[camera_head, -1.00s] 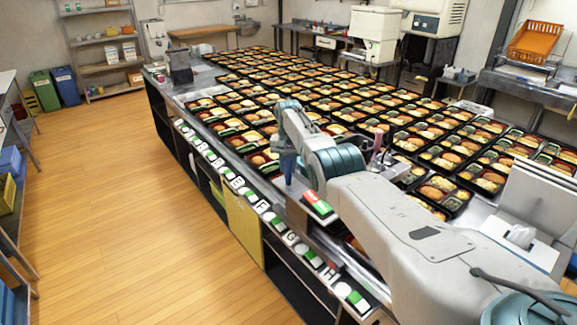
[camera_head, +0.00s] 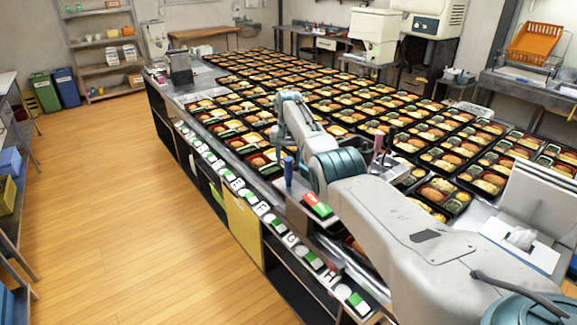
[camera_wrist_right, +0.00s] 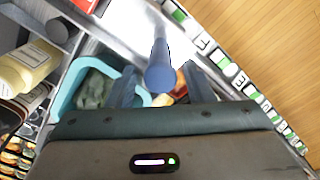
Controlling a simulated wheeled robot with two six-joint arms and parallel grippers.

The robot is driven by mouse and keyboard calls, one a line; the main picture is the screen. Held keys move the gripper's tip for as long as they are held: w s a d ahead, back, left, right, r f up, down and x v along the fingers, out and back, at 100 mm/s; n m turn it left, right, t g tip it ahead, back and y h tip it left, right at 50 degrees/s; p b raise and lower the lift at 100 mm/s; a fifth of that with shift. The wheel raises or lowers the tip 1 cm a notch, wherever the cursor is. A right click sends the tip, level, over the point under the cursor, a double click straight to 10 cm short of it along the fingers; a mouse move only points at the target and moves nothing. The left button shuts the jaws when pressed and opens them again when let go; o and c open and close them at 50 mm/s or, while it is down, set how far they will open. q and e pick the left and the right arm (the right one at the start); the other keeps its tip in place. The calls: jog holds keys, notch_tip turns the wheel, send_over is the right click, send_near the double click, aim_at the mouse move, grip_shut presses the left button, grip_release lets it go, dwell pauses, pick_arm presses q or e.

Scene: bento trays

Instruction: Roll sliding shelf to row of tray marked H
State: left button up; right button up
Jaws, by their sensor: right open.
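The sliding shelf (camera_head: 299,212) stands at the front edge of the long counter, partly hidden by my right arm. Its upright blue handle (camera_head: 288,172) rises at its left end. In the right wrist view, the rounded end of the blue handle (camera_wrist_right: 160,76) lies between the fingers of my right gripper (camera_wrist_right: 160,90). The fingers are open, with visible space on both sides of the handle. Row markers with letters and green-white tiles run along the counter front. The G marker (camera_head: 291,239) is readable; a reddish marker (camera_head: 331,271), possibly H, lies nearer. My left gripper is out of view.
Rows of filled black bento trays (camera_head: 440,160) cover the counter. A red-green box (camera_head: 317,204) sits on the shelf. Bottles (camera_wrist_right: 24,68) and a teal-rimmed container (camera_wrist_right: 68,92) stand close to the gripper. The wooden floor (camera_head: 120,200) at left is clear.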

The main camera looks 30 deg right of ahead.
notch_tip(320, 180, up, 7)
jog(key=shift+r+b, duration=0.2)
jog(key=shift+b, duration=0.8)
jog(key=shift+f, duration=0.1)
